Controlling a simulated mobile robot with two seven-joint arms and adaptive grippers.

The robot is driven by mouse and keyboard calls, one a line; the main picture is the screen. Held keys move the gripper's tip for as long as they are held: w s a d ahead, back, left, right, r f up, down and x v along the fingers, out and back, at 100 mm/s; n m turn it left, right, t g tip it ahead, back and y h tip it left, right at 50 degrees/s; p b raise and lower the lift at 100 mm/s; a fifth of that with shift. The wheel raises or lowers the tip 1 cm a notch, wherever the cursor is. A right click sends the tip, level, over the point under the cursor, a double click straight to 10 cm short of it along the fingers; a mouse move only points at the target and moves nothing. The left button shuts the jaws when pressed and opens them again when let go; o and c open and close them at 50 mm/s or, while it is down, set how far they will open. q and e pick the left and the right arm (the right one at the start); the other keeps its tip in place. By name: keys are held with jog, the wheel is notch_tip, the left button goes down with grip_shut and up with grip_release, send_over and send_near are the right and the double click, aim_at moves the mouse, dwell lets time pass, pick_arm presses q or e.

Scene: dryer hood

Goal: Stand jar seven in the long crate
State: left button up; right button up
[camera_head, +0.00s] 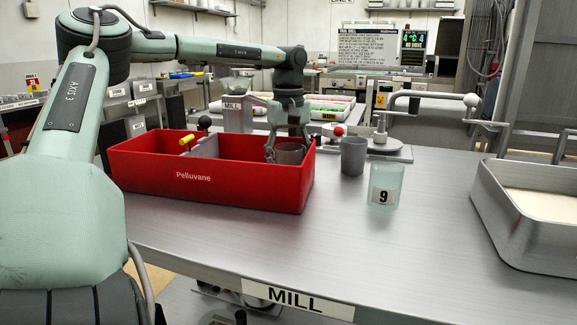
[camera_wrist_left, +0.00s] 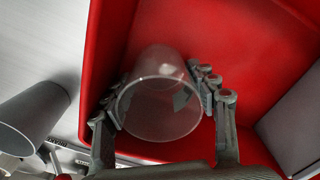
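The long crate is a red open box (camera_head: 205,185) marked "Pelluvane", on the left of the metal bench. My left gripper (camera_head: 287,152) reaches down into its right end. In the left wrist view my left gripper (camera_wrist_left: 160,95) has a finger on each side of a clear jar (camera_wrist_left: 160,112), close against its wall. The jar also shows in the head view (camera_head: 289,154), its lower part hidden by the crate wall. Red crate (camera_wrist_left: 255,70) surrounds it. No number shows on it, and whether its base touches the floor is unclear. My right gripper is out of view.
A metal tray (camera_head: 520,225) sits at the right. The bench front is clear.

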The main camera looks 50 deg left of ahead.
pick_arm(q)
jog(key=shift+r, duration=0.1)
notch_tip(320, 180, up, 12)
jog(key=shift+r, duration=0.1)
dwell(0.6)
